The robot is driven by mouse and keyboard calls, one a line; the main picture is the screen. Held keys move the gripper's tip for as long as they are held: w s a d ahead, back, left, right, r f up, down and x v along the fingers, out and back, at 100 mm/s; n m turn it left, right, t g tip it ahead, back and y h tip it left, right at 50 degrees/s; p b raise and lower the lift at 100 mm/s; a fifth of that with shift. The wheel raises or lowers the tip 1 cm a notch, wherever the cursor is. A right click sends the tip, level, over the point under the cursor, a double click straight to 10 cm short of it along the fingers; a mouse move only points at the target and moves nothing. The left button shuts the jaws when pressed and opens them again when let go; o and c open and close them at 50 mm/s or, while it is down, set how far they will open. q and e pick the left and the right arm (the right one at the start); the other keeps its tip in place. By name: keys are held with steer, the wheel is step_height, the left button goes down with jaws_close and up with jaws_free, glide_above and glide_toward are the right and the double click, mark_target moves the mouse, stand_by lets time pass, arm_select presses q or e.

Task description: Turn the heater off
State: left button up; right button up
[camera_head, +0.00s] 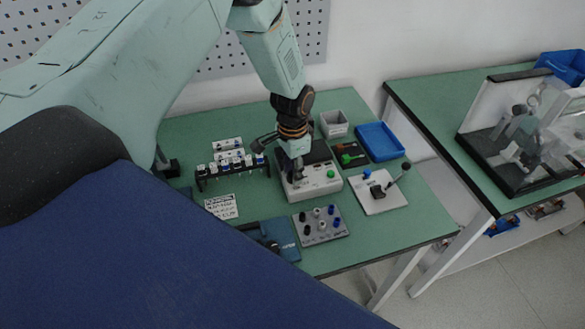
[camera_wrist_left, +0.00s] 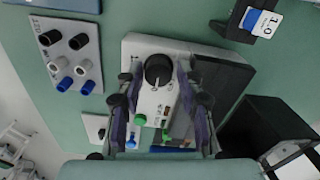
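A white box with a dark top section, seemingly the heater (camera_head: 318,186), stands mid-table in the head view. It has a green button (camera_head: 331,173) on its front right. In the left wrist view the white box (camera_wrist_left: 140,48) carries a round black knob (camera_wrist_left: 158,70), and the green button (camera_wrist_left: 140,120) shows lower down. My left gripper (camera_head: 297,172) points down over the box. In the left wrist view its fingers (camera_wrist_left: 160,80) are apart, one on each side of the knob, with gaps visible. Contact cannot be told. My right gripper is not in view.
A grey plate with knobs (camera_head: 320,226) lies in front of the box. A white plate with a black lever (camera_head: 372,200) lies to the right. A blue tray (camera_head: 380,142) and grey bin (camera_head: 334,124) stand behind. A black rack (camera_head: 232,172) stands left.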

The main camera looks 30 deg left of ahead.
arm_select(q)
steer(key=shift+d+r, duration=0.1)
steer(key=shift+d, duration=0.1)
steer(key=shift+c, duration=0.3)
steer(key=shift+s+a, duration=0.1)
steer(key=shift+a, duration=0.05)
steer(key=c, duration=0.4)
jaws_close()
steer(key=n+p, duration=0.1)
steer(key=n, duration=0.2)
steer(key=shift+n+p, duration=1.25)
steer(key=shift+n, duration=1.65)
